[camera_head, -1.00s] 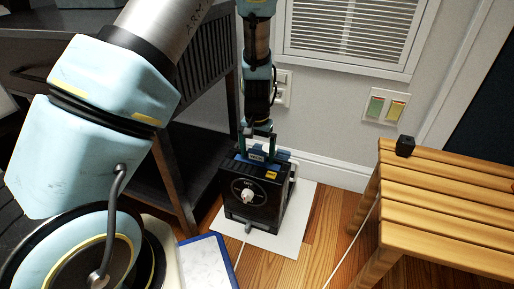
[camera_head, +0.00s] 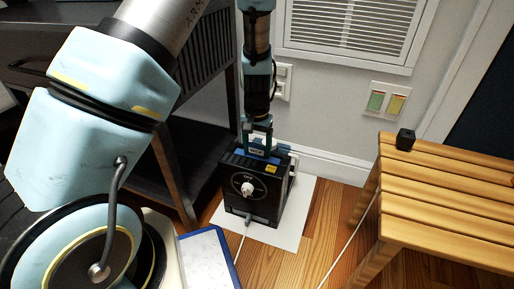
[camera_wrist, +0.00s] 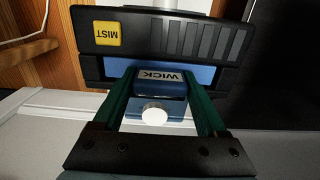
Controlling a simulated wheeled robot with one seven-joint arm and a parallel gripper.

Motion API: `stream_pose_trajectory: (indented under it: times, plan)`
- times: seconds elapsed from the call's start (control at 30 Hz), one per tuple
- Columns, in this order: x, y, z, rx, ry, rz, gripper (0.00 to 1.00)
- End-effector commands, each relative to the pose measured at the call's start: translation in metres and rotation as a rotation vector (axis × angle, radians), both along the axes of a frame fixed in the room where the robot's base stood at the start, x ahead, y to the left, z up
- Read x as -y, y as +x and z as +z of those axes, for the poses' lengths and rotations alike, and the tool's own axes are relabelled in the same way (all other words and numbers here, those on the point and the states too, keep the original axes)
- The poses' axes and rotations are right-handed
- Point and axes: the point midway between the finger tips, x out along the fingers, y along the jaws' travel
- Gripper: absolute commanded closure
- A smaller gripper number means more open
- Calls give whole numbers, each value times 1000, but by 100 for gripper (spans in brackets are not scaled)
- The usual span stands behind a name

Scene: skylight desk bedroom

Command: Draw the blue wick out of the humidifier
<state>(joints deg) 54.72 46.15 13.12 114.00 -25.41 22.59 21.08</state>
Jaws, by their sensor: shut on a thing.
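The humidifier (camera_head: 262,202) is a black box with a round dial and a white knob on its front, standing upright on a white sheet. Its dark top edge with a yellow MIST label (camera_wrist: 150,38) shows in the wrist view. The blue wick (camera_head: 255,149) stands at the humidifier's top; its tab, marked WICK (camera_wrist: 160,78), shows in the wrist view. My gripper (camera_wrist: 165,95) comes from above, with its green fingers shut on either side of the wick's tab. The wick's lower part is hidden, so I cannot tell how far it is raised.
A slatted wooden bench (camera_head: 445,190) with a small black cube (camera_head: 405,139) stands at right. A dark slatted desk (camera_head: 190,110) is close at left. A blue-edged white board (camera_head: 208,258) lies in front. A wall with outlets is behind; a cord crosses the floor.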

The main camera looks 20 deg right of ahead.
Motion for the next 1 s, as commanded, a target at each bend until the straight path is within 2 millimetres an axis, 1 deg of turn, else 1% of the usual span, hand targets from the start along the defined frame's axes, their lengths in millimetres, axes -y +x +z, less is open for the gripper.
stream_pose_trajectory:
  times: [0.03, 0.1, 0.13, 0.27, 1.0]
  plan:
    - [0, 0, 0, 0, 0, 0, 75]
    - [0, 0, 0, 0, 0, 0, 83]
    - [0, 0, 0, 0, 0, 0, 85]
    - [0, 0, 4, 0, 0, 0, 85]
    - [0, 0, 47, 0, 0, 1, 85]
